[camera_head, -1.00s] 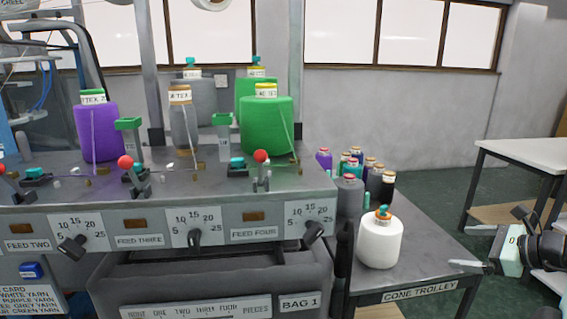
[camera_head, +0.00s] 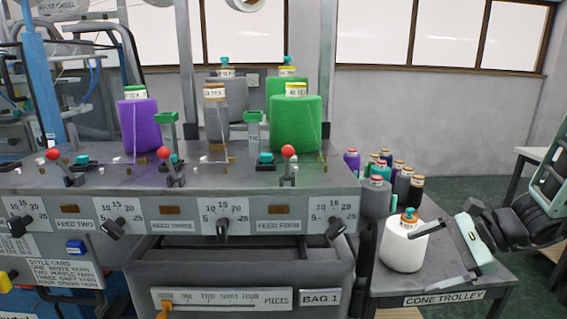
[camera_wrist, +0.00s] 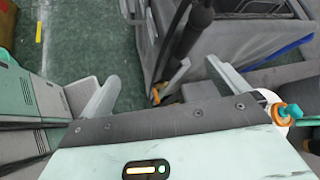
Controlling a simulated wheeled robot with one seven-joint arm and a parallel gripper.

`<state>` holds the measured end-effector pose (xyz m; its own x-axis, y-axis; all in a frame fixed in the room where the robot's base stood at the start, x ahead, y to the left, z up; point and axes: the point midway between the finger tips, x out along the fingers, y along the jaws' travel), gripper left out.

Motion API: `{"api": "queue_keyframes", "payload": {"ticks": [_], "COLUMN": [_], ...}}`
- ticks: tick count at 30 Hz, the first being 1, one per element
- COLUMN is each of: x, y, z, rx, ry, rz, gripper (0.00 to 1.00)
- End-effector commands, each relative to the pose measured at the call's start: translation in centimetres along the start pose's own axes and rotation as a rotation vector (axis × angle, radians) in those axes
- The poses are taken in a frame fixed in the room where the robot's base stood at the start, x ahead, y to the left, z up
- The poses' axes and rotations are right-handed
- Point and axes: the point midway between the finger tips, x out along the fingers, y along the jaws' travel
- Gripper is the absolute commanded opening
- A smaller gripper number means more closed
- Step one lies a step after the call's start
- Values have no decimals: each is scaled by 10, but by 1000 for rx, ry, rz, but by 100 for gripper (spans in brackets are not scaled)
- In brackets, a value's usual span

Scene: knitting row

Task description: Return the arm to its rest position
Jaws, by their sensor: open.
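My gripper (camera_head: 426,260) is at the right of the head view, over the cone trolley, its two fingers spread apart with nothing between them. In the wrist view the fingers (camera_wrist: 162,88) are also apart and empty, with floor and dark machine parts beyond. My arm comes in from the right edge of the head view. A white yarn cone (camera_head: 401,248) with an orange and teal top stands upright on the trolley (camera_head: 480,275), just left of the fingers. One finger overlaps its edge in the picture; I cannot tell whether they touch.
Several small cones (camera_head: 385,175) stand at the trolley's back left. The knitting machine's console (camera_head: 180,215) holds purple (camera_head: 138,125) and green (camera_head: 297,125) cones and red-knobbed levers. A grey bag bin (camera_head: 235,270) hangs below. A pale table (camera_head: 530,155) stands at right; open floor lies behind the trolley.

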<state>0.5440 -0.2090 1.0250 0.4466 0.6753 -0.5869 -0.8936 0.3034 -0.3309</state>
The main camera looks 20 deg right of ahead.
Motion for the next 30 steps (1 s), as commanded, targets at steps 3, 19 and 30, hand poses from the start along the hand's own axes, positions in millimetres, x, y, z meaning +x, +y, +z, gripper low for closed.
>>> {"api": "queue_keyframes", "payload": {"ticks": [3,19,30], "x": [38,92,94], "y": [27,172,208], "z": [51,181,216], "rx": [-245,-1605,-2183], "ry": [-18,-56,-92], "rz": [235,1028,1133], "gripper": [100,100,100]}}
